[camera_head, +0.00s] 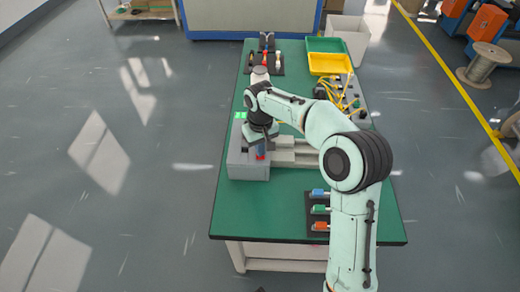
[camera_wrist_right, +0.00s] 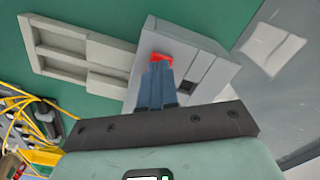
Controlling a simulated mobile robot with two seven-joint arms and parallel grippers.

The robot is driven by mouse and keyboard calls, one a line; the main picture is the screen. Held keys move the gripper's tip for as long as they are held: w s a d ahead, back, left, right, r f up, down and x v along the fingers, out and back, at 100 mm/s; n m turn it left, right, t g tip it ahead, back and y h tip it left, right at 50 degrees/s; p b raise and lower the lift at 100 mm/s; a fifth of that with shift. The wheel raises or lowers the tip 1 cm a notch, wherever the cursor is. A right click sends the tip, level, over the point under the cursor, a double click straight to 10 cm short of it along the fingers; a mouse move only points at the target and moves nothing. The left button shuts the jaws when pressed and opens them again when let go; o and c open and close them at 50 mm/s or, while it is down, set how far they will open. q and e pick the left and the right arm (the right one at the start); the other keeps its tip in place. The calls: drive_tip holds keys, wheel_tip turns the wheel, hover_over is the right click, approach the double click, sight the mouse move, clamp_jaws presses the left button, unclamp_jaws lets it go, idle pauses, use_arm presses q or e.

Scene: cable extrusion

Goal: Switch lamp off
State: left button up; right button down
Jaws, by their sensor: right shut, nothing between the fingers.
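A grey box (camera_head: 247,172) stands on the left side of the green table. A bright green patch (camera_head: 240,115), possibly the lamp, shows at its far left end. My right gripper (camera_head: 261,153) is over the box, pointing down, its fingers shut with nothing between them. In the right wrist view the blue-grey fingers (camera_wrist_right: 158,82) reach to a red part (camera_wrist_right: 162,59) on the box, partly hidden by the fingertips. I cannot tell whether they touch it. A dark square opening (camera_wrist_right: 185,87) shows beside the fingers. My left gripper is not in view.
Pale grey channelled fixtures (camera_head: 295,150) adjoin the box on the right. Blue, green and orange pieces lie in a dark holder (camera_head: 312,226) at the front right. Yellow cables (camera_head: 345,95), a yellow tray (camera_head: 330,64) and a green tray (camera_head: 326,45) are farther back. The front left tabletop is clear.

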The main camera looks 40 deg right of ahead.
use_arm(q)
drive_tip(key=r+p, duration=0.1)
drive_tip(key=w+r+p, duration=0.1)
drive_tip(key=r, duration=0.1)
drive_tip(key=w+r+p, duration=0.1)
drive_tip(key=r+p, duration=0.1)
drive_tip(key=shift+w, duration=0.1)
use_arm(e)
wheel_tip(320, 180, up, 6)
drive_tip(key=shift+r, duration=0.1)
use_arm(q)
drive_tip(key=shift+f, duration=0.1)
